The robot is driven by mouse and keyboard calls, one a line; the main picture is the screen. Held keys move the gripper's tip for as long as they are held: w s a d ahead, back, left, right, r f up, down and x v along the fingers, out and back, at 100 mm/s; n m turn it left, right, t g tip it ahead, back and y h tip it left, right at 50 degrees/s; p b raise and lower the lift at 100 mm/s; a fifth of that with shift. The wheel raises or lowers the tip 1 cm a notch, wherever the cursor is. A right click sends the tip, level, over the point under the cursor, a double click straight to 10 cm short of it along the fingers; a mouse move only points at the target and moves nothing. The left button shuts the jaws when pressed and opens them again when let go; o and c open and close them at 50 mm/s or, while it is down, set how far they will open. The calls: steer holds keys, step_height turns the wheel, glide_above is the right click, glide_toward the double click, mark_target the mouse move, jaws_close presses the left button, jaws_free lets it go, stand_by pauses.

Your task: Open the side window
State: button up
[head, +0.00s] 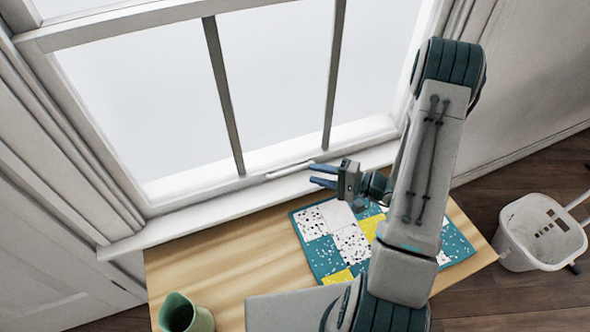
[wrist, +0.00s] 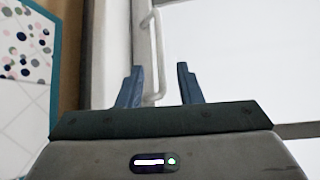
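The window (head: 240,180) has a white frame with dark vertical bars and stands behind the wooden table. A pale bar handle (head: 290,170) runs along the bottom rail of its sash. My gripper (head: 316,175) is at the right end of this handle, with its blue fingers pointing left. In the wrist view my gripper (wrist: 158,85) is open, its two fingers apart. The handle (wrist: 158,50) shows beyond and between the fingertips, nearer the left finger. I cannot tell whether a finger touches it.
A patchwork quilt piece (head: 350,240) in teal, white and yellow lies on the table (head: 230,255) below my gripper. A green pitcher (head: 185,315) stands at the table's front left. A white basket (head: 540,232) is on the floor at right.

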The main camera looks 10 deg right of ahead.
mark_target(295, 168)
steer(key=x, duration=0.7)
steer(key=shift+w+a, duration=0.1)
steer(key=shift+a, duration=0.1)
jaws_close()
